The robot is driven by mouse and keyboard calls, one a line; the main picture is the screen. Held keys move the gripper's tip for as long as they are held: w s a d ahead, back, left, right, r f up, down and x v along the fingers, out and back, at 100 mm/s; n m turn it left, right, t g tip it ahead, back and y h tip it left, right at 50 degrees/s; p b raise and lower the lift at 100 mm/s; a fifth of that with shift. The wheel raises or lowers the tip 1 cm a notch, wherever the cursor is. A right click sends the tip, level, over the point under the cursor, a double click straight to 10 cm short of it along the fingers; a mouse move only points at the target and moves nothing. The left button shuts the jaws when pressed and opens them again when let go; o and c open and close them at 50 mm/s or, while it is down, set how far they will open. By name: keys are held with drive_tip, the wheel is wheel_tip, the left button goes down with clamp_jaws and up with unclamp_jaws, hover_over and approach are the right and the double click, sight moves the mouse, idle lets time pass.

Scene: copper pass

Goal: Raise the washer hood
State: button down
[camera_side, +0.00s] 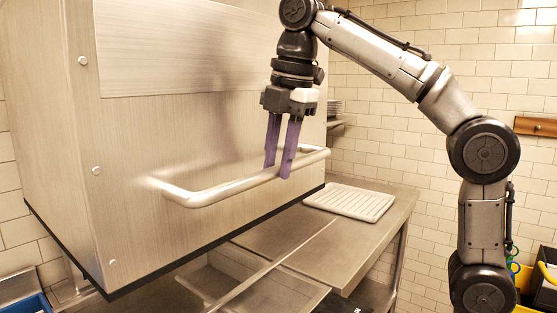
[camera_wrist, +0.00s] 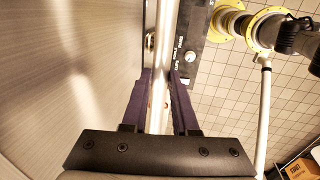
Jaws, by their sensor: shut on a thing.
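The washer hood (camera_side: 170,120) is a large brushed-metal box on the left of the side view. Its lower edge hangs clear above the metal counter, leaving a gap beneath it. A horizontal bar handle (camera_side: 222,190) runs across its front. My gripper (camera_side: 278,172) points down with its purple fingers shut on the handle, towards the bar's far end. In the wrist view the bar (camera_wrist: 158,110) runs between the two fingers of my gripper (camera_wrist: 160,85), and the hood's front face (camera_wrist: 75,75) fills the left.
A white ribbed rack (camera_side: 350,202) lies on the metal counter (camera_side: 290,232) to the right. A sink-like basin is under the hood. In the wrist view a dark control panel with a knob (camera_wrist: 190,56) and yellow-flanged pipes (camera_wrist: 268,28) show beyond the bar. A tiled wall stands behind.

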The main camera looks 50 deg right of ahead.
drive_tip(key=c, duration=0.7)
unclamp_jaws()
drive_tip(key=shift+f, duration=0.15)
wheel_tip(320, 180, down, 28)
drive_tip(key=s+d+r, duration=0.1)
drive_tip(key=s+r, duration=0.2)
drive_tip(key=r, duration=0.4)
drive_tip(key=s+d+r, duration=0.1)
drive_tip(key=s+r, duration=0.1)
drive_tip(key=r, duration=0.6)
drive_tip(key=shift+s+d+f+m+t, duration=0.6)
drive_tip(key=shift+s+f+m, duration=1.45)
drive_tip(key=shift+m, duration=0.6)
drive_tip(key=shift+s+d+f+m+t, duration=0.55)
drive_tip(key=shift+s+f+m, duration=1.1)
drive_tip(key=shift+s+m, duration=0.8)
drive_tip(key=shift+s+d+f+m+t, duration=0.45)
drive_tip(key=shift+s+d+f+m, duration=0.2)
drive_tip(key=shift+s+f+m, duration=1.75)
